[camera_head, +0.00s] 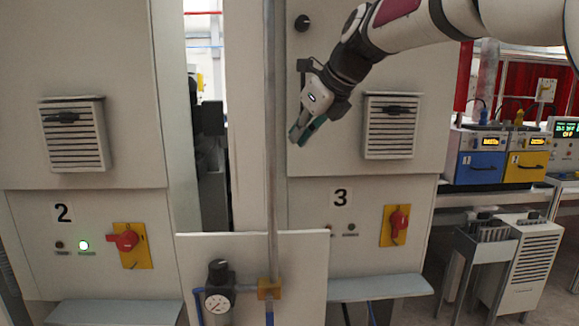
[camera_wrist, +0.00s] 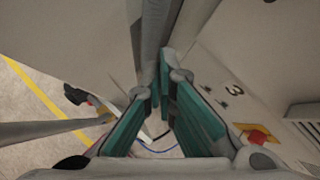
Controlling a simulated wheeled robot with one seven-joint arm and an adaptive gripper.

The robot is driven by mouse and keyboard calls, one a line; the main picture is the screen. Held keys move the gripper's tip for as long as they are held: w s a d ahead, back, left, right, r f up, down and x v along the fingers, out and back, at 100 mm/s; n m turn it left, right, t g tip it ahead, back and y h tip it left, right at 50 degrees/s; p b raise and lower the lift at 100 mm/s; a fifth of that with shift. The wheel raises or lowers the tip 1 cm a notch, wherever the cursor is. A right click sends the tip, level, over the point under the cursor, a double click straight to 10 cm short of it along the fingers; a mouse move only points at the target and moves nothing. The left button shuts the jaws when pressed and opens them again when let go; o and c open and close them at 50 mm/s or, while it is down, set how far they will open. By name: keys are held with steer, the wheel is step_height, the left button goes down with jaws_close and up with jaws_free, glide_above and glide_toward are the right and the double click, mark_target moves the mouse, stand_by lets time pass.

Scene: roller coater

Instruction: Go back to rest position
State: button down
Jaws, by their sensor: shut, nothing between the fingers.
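My gripper (camera_head: 303,136) is in the upper middle of the head view, in front of the cabinet marked 3 (camera_head: 372,205). Its teal fingers point down and to the left, near the vertical metal pipe (camera_head: 271,130). The fingers are shut with nothing between them. In the wrist view my gripper (camera_wrist: 169,103) shows its two teal fingers reaching away from the camera, with the pipe beyond. My arm comes in from the upper right.
Cabinet 3 has a red switch on a yellow plate (camera_head: 395,226) and a vent (camera_head: 390,126). Cabinet 2 (camera_head: 25,215) stands left, its red switch (camera_head: 126,240) beside a lit lamp. A pressure gauge (camera_head: 217,302) is on the low panel (camera_head: 305,265). Blue and yellow units (camera_head: 480,167) stand right.

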steer(key=s+d+f+n+h, duration=0.1)
steer(key=s+d+f+n, duration=0.2)
steer(key=s+d+n, duration=0.35)
steer(key=s+d+f+n+h, duration=0.2)
steer(key=s+d+f+n, duration=0.15)
steer(key=s+n, duration=0.6)
steer(key=s+d+f+n+h, duration=0.1)
steer(key=s+d+f+n, duration=0.2)
steer(key=s, duration=0.6)
steer(key=s+d+f+n+g+h, duration=0.1)
steer(key=s+d+f+n, duration=0.2)
steer(key=s+f+n, duration=0.4)
steer(key=shift+s+d+f+b, duration=0.4)
steer(key=shift+s+f, duration=0.2)
steer(key=shift+s, duration=0.65)
